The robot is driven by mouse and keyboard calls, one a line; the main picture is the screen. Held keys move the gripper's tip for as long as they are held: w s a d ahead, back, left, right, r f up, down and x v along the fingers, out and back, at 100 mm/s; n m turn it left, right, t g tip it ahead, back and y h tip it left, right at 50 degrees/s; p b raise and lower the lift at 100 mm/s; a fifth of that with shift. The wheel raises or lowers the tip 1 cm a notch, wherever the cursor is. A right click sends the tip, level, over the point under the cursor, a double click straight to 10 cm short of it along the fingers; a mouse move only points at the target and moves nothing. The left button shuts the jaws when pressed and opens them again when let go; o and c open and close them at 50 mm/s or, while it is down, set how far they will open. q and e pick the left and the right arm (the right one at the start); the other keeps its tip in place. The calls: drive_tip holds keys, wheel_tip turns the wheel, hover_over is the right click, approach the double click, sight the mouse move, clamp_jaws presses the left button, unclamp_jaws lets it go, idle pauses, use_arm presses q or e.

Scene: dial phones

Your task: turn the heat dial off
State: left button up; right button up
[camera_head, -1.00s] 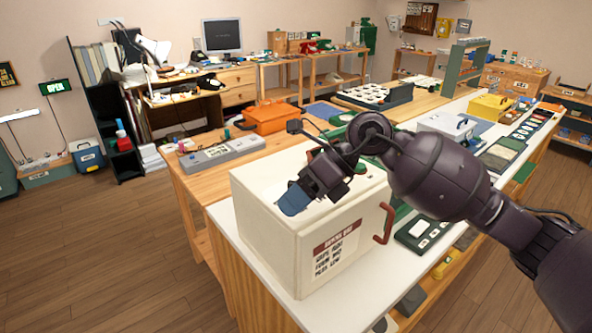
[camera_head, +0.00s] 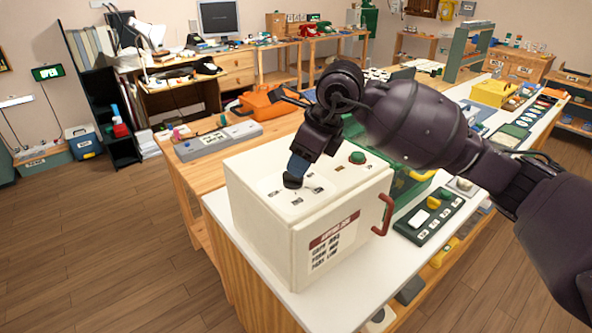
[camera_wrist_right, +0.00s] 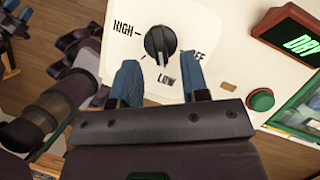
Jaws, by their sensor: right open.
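The heat dial (camera_wrist_right: 160,43) is a black knob on the white top of a box (camera_head: 285,232). Its ridge runs almost up and down in the right wrist view, roughly in line with LOW. Labels HIGH, LOW and a partly hidden one ending in FF surround it. In the head view, the dial (camera_head: 292,181) shows just under my right gripper (camera_head: 298,168). In the wrist view, my right gripper (camera_wrist_right: 161,66) is open, its blue fingers on either side of the dial's near edge. Contact cannot be told.
A green button (camera_head: 357,157) and a dark display with green letters (camera_wrist_right: 293,36) are near the dial on the box. A red handle (camera_head: 383,215) sticks out at its right. A green panel (camera_head: 430,216) lies on the white counter beside it.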

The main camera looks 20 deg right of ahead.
sight(293, 179)
drive_tip(key=shift+x, duration=1.7)
drive_tip(key=shift+c, duration=0.3)
clamp_jaws()
